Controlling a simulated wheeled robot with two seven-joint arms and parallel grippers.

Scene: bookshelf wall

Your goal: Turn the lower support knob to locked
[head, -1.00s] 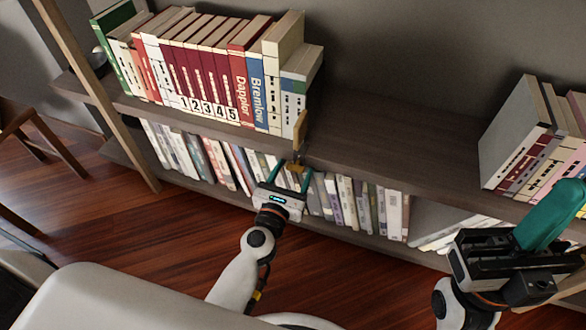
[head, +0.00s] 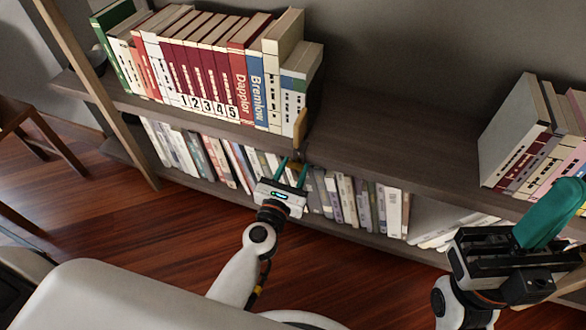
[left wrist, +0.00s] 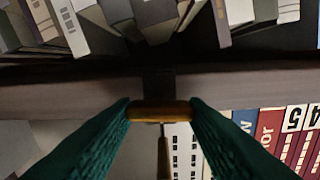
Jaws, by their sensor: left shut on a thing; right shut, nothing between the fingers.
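The lower support knob (left wrist: 160,110) is a brass-coloured bar on a dark mount at the shelf's front edge. In the left wrist view it lies level across the picture, with a green fingertip against each end. In the head view only a little of the knob (head: 297,165) shows, below the upright brass-coloured support (head: 300,125). The support also shows in the left wrist view (left wrist: 163,155). My left gripper (head: 293,167) is shut on the knob. My right gripper (head: 565,195) is shut and empty at the far right, in front of the shelf.
A row of books (head: 205,70) stands on the shelf (head: 400,145), left of the support. More books (head: 340,200) fill the lower level behind and beside my left gripper. Another book group (head: 535,140) stands at right. The shelf between the groups is bare.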

